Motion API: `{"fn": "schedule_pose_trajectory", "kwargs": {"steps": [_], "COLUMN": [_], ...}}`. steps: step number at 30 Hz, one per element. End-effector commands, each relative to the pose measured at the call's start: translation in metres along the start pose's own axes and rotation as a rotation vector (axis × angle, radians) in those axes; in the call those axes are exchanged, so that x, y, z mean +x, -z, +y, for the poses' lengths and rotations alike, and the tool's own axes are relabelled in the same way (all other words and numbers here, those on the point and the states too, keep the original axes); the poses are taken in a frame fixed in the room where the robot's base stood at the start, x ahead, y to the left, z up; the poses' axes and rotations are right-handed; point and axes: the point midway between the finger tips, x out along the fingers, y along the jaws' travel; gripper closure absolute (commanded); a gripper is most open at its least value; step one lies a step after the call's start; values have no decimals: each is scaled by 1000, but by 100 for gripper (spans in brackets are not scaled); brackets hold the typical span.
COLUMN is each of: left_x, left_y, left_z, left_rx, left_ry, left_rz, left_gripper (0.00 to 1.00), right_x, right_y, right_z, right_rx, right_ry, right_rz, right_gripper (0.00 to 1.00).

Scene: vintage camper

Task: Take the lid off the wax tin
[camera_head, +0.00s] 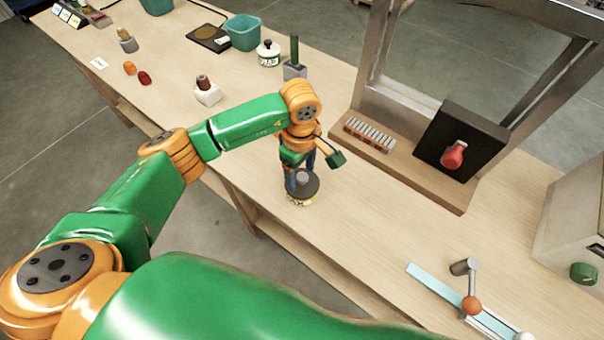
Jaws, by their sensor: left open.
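The wax tin (299,203) stands on the wooden bench near its front edge, in the middle of the head view. Its round dark lid (307,191) with a grey knob (302,178) is on top, and a little of the pale, marked body shows below it. My left gripper (301,180) points down over the tin, with its open fingers at either side of the knob. I cannot tell whether the fingers touch the knob or lid. My right gripper is not in view.
A white jar with a black lid (268,55), a teal bin (243,33) and a small white block (207,93) stand farther back. A metal frame with a black box and red knob (454,154) stands to the right. The bench right of the tin is clear.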

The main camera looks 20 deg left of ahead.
Motion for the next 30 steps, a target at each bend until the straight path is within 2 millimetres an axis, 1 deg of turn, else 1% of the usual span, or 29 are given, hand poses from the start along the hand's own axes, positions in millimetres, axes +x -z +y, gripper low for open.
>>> {"fn": "schedule_pose_trajectory", "kwargs": {"steps": [3,7,8,9,11,12,15,25,28,30], "left_x": [5,5,5,5,5,5,5,4,-3,-13], "left_y": [0,0,0,0,0,0,0,0,0,0], "left_z": [0,0,0,0,0,0,0,1,1,2], "left_rx": [1,0,0,0,0,0,0,-1,0,1], "left_ry": [-1,-2,-2,-2,-2,-1,-1,-3,-6,-9], "left_rz": [-1,-2,-2,-2,-2,-2,-2,-2,-2,0], "left_gripper": [29,29,37,47,64,74,100,100,100,100], "right_x": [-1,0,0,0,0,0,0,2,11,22], "right_y": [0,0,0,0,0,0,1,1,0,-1], "right_z": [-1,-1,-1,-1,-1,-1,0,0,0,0], "right_rx": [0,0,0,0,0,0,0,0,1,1], "right_ry": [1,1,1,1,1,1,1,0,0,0], "right_rz": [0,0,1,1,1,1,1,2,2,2], "right_gripper": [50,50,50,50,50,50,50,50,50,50]}}
